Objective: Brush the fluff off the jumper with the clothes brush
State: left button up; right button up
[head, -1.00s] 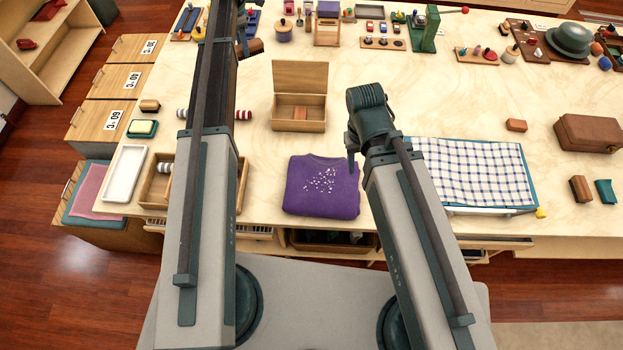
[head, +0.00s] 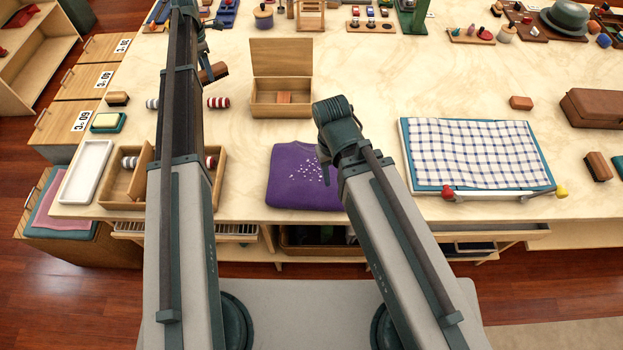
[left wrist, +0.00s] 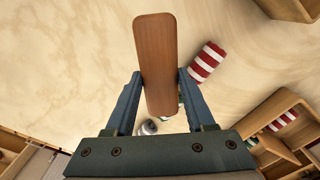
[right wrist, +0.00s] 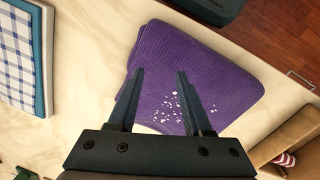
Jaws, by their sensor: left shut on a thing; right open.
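The purple jumper (head: 295,185) lies folded near the table's front edge, with white fluff specks on its upper side. It also shows in the right wrist view (right wrist: 225,85). My left gripper (left wrist: 160,80) is shut on the wooden-backed clothes brush (left wrist: 156,50) and holds it to the left of the jumper and farther back. The brush (head: 214,72) is partly hidden behind my left arm in the head view. My right gripper (right wrist: 160,72) is open and empty above the jumper. My right arm hides the jumper's right part in the head view.
An open wooden box (head: 282,110) stands behind the jumper. A divided wooden tray (head: 126,184) with striped rolls is at left, and a striped roll (head: 218,102) lies near the box. A checked cloth (head: 475,152) lies on a board at right. Bare table separates the box and board.

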pick_arm(q)
jog(key=shift+f, duration=0.45)
pick_arm(e)
jog(key=shift+f, duration=0.45)
pick_arm(q)
jog(key=shift+r, duration=0.1)
pick_arm(e)
jog(key=shift+c, duration=0.3)
